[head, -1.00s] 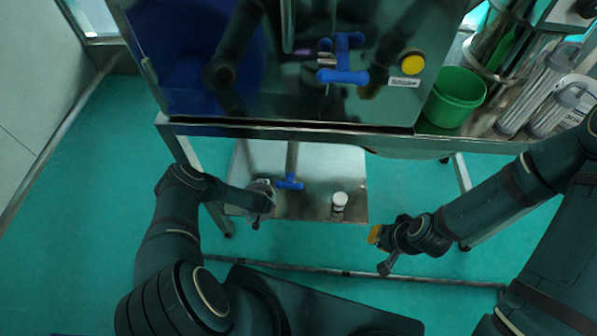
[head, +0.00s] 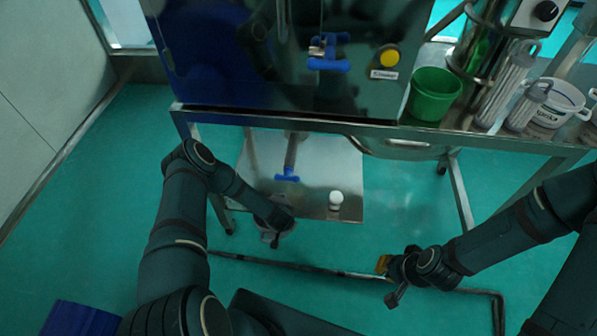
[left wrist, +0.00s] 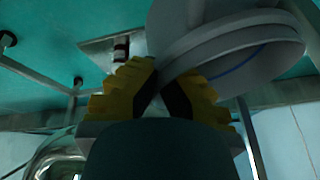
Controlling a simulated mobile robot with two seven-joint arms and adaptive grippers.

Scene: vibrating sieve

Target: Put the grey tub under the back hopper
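A pipe (head: 292,150) with a blue valve handle (head: 287,177) comes down under the machine. I cannot tell which hopper it belongs to. My right gripper (head: 386,266) is low at the right, apart from the tub; its finger opening is unclear.
A steel plate (head: 250,165) lies under the machine, with a small white-topped item (head: 336,200) on it. A green bucket (head: 433,94) and white tub (head: 560,102) stand on the right shelf. A dark bar (head: 300,268) crosses the floor. A blue box (head: 80,318) is lower left.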

